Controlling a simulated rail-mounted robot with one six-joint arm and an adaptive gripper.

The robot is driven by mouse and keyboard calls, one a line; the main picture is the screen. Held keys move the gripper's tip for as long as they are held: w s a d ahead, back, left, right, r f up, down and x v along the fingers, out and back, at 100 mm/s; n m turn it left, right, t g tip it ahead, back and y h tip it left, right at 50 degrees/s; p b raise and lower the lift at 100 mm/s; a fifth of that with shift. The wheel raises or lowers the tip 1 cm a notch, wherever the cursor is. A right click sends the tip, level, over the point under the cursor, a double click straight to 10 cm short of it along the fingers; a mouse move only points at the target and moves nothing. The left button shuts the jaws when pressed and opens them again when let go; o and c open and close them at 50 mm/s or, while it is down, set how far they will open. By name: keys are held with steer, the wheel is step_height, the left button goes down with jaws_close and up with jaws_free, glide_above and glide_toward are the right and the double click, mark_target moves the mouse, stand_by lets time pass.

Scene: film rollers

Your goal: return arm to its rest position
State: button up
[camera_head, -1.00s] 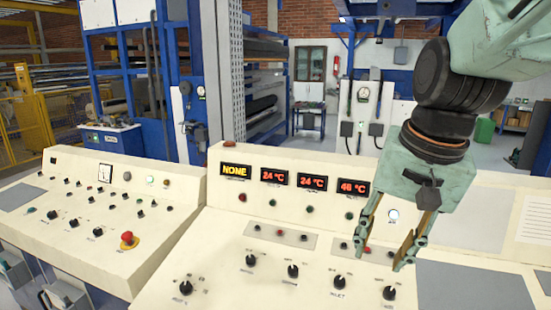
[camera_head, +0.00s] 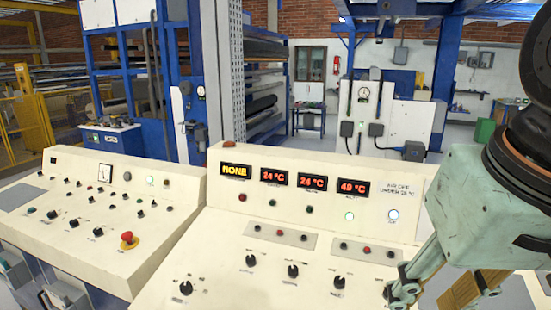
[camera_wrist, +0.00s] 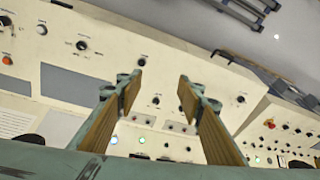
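My pale green gripper (camera_head: 435,297) is at the lower right of the head view, near the camera and in front of the right end of the control console (camera_head: 225,215). Its fingertips reach toward the bottom of that view. In the wrist view my gripper (camera_wrist: 162,92) shows two tan-padded fingers with a clear gap between them; nothing is held. The console face lies beyond the fingers, apart from them as far as I can tell. The arm's upper part is cut off by the right edge of the head view.
The console carries knobs (camera_head: 293,271), red displays (camera_head: 312,181) and a red emergency button (camera_head: 128,238) on its left section. Blue machine frames (camera_head: 180,60) and a wall panel (camera_head: 362,105) stand behind. The space above the left console is clear.

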steer(key=shift+n, duration=0.6)
steer(key=shift+s+d+f, duration=0.1)
steer(key=shift+s, duration=1.05)
steer(key=shift+s+d, duration=0.1)
steer(key=shift+s, duration=1)
